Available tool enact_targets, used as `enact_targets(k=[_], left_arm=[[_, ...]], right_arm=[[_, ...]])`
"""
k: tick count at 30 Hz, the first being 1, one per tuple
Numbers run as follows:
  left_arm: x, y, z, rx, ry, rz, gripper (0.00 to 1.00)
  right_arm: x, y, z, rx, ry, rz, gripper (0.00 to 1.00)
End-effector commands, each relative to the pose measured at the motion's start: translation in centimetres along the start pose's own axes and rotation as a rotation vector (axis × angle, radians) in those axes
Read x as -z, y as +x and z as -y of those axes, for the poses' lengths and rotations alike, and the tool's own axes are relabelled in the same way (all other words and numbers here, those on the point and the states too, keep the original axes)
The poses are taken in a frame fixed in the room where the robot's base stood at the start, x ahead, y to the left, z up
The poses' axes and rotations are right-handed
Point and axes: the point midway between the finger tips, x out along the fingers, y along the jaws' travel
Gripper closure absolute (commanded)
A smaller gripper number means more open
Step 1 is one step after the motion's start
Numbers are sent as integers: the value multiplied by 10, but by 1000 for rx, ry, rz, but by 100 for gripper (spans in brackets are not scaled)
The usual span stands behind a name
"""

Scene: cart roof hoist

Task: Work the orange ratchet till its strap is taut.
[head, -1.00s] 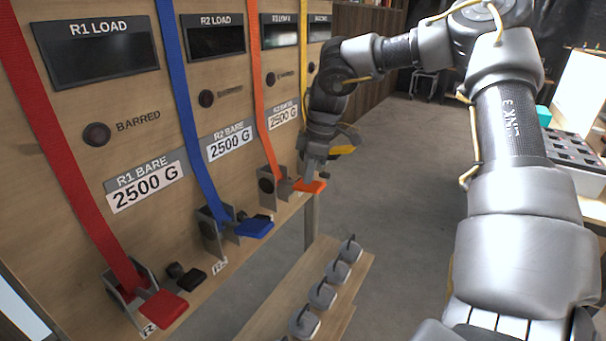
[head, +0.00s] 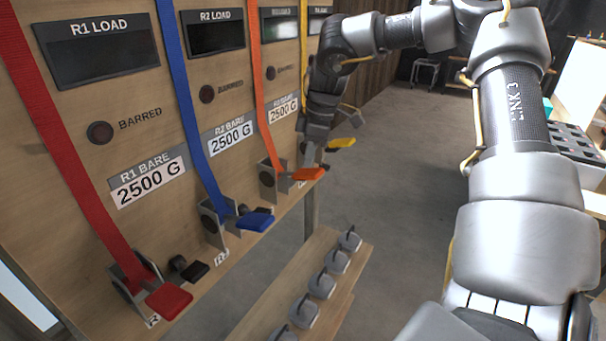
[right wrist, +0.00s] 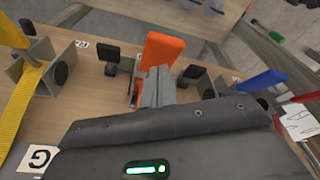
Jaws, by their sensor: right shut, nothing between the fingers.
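The orange strap (head: 260,95) runs down the board, looking straight, to the orange ratchet (head: 268,180) on the ledge. Its orange handle (head: 307,174) sticks out from the ledge. In the right wrist view the handle (right wrist: 162,50) stands just beyond my fingertips. My right gripper (head: 309,152) is shut and empty, right behind the handle; its fingers also show in the right wrist view (right wrist: 156,86). They look close against the handle, but I cannot tell whether they touch. My left gripper is not in view.
The blue handle (head: 256,221) and red handle (head: 169,301) stand to the left along the ledge. The yellow handle (head: 341,142) is close on the right. Several grey weights (head: 322,285) sit on a lower shelf.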

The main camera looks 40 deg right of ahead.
Motion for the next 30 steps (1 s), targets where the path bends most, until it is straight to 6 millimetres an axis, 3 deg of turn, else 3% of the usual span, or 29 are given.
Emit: enact_targets(k=[8,20,30], left_arm=[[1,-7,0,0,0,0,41],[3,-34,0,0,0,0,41],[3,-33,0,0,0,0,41]], right_arm=[[2,-10,0,-1,0,0,100],[12,-57,0,0,1,0,100],[12,-59,0,0,0,0,100]])
